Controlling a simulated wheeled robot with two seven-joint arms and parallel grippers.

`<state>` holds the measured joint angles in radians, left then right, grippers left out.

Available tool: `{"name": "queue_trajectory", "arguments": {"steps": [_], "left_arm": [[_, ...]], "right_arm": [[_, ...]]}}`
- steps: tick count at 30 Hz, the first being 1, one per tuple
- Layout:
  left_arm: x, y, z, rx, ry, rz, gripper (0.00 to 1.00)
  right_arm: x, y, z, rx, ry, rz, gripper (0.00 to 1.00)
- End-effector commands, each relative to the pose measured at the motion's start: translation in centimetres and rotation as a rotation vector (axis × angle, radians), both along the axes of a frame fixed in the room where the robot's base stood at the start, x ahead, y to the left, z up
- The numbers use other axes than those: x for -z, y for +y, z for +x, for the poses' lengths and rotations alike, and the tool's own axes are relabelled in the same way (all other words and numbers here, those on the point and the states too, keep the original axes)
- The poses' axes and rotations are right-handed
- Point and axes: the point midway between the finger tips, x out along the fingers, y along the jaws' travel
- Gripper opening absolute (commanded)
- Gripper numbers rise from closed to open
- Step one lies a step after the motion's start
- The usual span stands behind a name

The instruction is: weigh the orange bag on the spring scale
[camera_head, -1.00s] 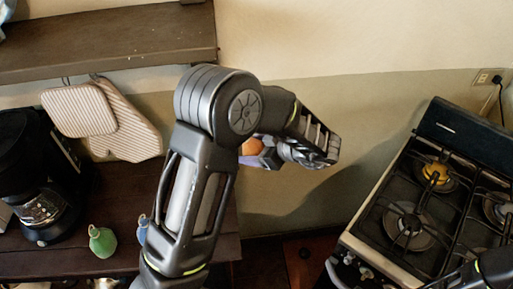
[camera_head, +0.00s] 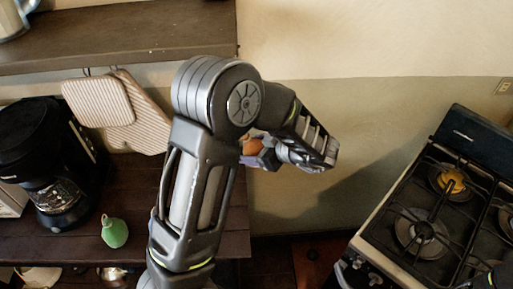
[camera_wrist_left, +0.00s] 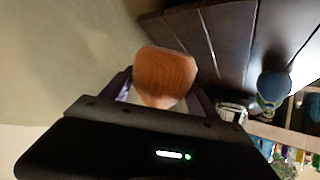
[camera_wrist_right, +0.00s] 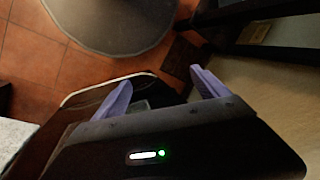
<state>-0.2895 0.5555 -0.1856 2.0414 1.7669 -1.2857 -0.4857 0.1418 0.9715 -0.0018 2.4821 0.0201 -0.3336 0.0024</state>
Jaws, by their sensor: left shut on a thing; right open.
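The orange bag (camera_head: 251,146) is held in my left gripper (camera_head: 259,153), beside the wall and partly covered by the fingers. In the left wrist view the bag (camera_wrist_left: 165,72) fills the space between the two fingers and looks orange-brown with a grain. My left gripper is shut on it. My right gripper (camera_wrist_right: 162,90) is open and empty, with its purple fingers apart above the floor. In the head view only a dark part of my right arm shows at the lower right corner. I cannot make out the spring scale in any view.
A green bag (camera_head: 114,232) stands on the dark counter (camera_head: 75,242) near a black coffee maker (camera_head: 52,170). Boards (camera_head: 128,112) hang below the wall shelf (camera_head: 125,35). A gas stove (camera_head: 425,230) stands right. A blue bag (camera_wrist_left: 272,86) shows in the left wrist view.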

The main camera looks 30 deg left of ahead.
Motion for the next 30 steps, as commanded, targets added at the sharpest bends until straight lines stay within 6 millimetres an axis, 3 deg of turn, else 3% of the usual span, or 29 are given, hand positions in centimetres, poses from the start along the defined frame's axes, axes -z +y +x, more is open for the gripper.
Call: {"name": "queue_trajectory", "arguments": {"steps": [30], "left_arm": [[0.08, 1.00, -0.75, -0.001, -0.001, 0.001, 0.01]], "right_arm": [[-0.01, 0.00, 0.00, 0.000, 0.000, 0.000, 0.84]]}}
